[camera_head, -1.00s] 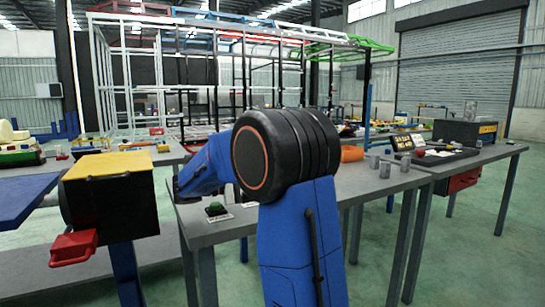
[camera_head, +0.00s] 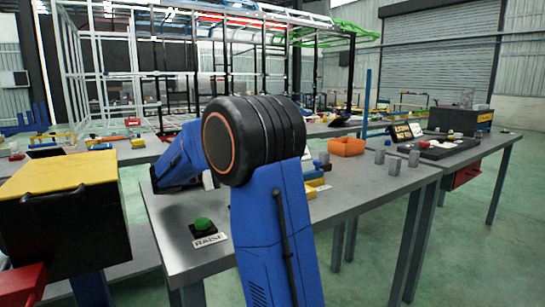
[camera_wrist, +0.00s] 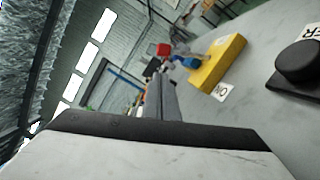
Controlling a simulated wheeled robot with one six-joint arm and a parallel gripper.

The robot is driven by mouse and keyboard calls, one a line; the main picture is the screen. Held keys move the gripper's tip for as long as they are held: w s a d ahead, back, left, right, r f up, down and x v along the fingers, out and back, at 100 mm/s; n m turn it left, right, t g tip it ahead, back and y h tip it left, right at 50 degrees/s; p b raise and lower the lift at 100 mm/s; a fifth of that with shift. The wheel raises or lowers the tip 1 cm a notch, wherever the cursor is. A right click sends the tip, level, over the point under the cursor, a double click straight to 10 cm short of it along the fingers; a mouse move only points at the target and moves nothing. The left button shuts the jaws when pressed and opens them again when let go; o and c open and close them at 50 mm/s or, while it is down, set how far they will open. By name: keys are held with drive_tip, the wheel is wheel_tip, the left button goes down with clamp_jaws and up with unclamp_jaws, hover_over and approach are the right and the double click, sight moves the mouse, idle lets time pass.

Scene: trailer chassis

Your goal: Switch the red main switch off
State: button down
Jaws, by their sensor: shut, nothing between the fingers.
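In the wrist view, a small red part (camera_wrist: 164,49), which looks like the red switch, shows beyond my fingers. It appears near a blue part (camera_wrist: 191,62) and a yellow block (camera_wrist: 219,64), with a small white label (camera_wrist: 222,92) beside it. I cannot tell the switch's position. My gripper (camera_wrist: 158,78) is shut and empty, apart from the red part. In the head view my gripper is hidden behind my blue arm. A yellow block (camera_head: 314,190) shows on the grey bench (camera_head: 290,235) just right of my arm; no red part is clear there.
A green button (camera_head: 203,224) with a RAISE label sits at the bench's near left. A black round knob (camera_wrist: 298,62) is at the wrist view's right. A yellow-topped black box (camera_head: 65,225) stands left. An orange bin (camera_head: 347,146) and grey blocks are farther right.

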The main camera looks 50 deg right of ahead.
drive_tip(key=shift+d, duration=0.1)
drive_tip(key=x, duration=0.9)
drive_tip(key=shift+s+d, duration=0.25)
drive_tip(key=shift+d, duration=0.1)
